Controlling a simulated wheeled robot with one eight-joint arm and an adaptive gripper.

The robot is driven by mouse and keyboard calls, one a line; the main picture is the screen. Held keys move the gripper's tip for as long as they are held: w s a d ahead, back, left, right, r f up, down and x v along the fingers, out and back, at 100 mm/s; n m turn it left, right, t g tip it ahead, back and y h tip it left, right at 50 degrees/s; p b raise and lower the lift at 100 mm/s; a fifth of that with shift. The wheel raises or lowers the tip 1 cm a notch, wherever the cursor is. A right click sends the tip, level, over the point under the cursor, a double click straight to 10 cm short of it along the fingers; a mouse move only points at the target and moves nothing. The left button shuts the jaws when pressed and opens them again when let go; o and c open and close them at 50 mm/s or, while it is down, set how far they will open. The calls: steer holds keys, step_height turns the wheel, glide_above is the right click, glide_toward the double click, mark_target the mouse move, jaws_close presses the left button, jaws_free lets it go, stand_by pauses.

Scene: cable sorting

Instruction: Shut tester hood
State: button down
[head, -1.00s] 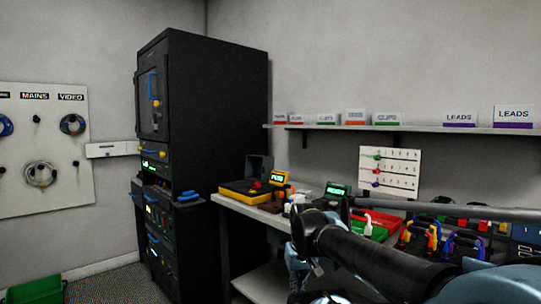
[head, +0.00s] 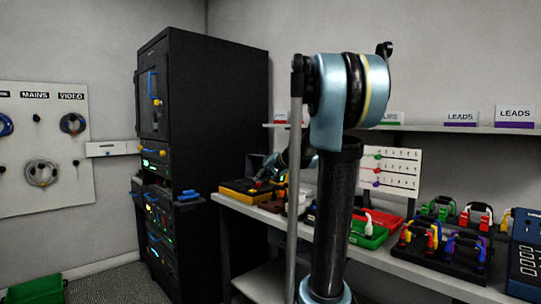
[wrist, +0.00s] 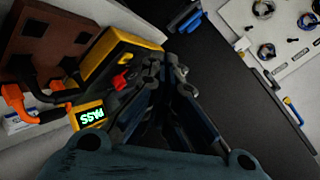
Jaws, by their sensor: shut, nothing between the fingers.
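The tester (head: 240,187) is a yellow box with a dark top at the far left end of the bench. Its dark hood (head: 255,163) stands raised at the back, partly hidden by my arm. In the wrist view the tester's yellow body (wrist: 138,42) lies at upper left, with a red knob and a lit yellow unit (wrist: 88,115) reading PASS beside it. My gripper (wrist: 168,68) is shut and empty, with its tips close to the tester. In the head view my gripper (head: 268,172) is small and dark beside the hood. I cannot tell if they touch.
A tall black rack (head: 215,120) stands left of the bench (head: 380,255). A brown block (wrist: 45,40) and orange plugs lie beside the tester. A red and green tray (head: 370,235) and several cable stands fill the bench's right. A shelf with labelled boxes runs above.

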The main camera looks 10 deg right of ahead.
steer(key=w+d+r+m+t, duration=0.2)
steer(key=w+d+r, duration=0.1)
steer(key=w, duration=0.6)
steer(key=w+d+r+m+t, duration=0.2)
steer(key=w+d+r, duration=0.1)
steer(key=w, duration=0.7)
steer(key=w+d+m+t+h, duration=0.1)
steer(key=w+d+m+t, duration=0.15)
steer(key=w+d, duration=0.4)
steer(key=w+d+m+t+h, duration=0.1)
steer(key=w+d+m+t, duration=0.2)
steer(key=w, duration=0.7)
steer(key=w+a+g, duration=0.1)
steer(key=w+a, duration=0.1)
steer(key=w, duration=0.8)
steer(key=shift+s+a+m, duration=0.25)
steer(key=shift+s+a, duration=1.05)
steer(key=shift+a, duration=0.15)
steer(key=shift+a, duration=0.1)
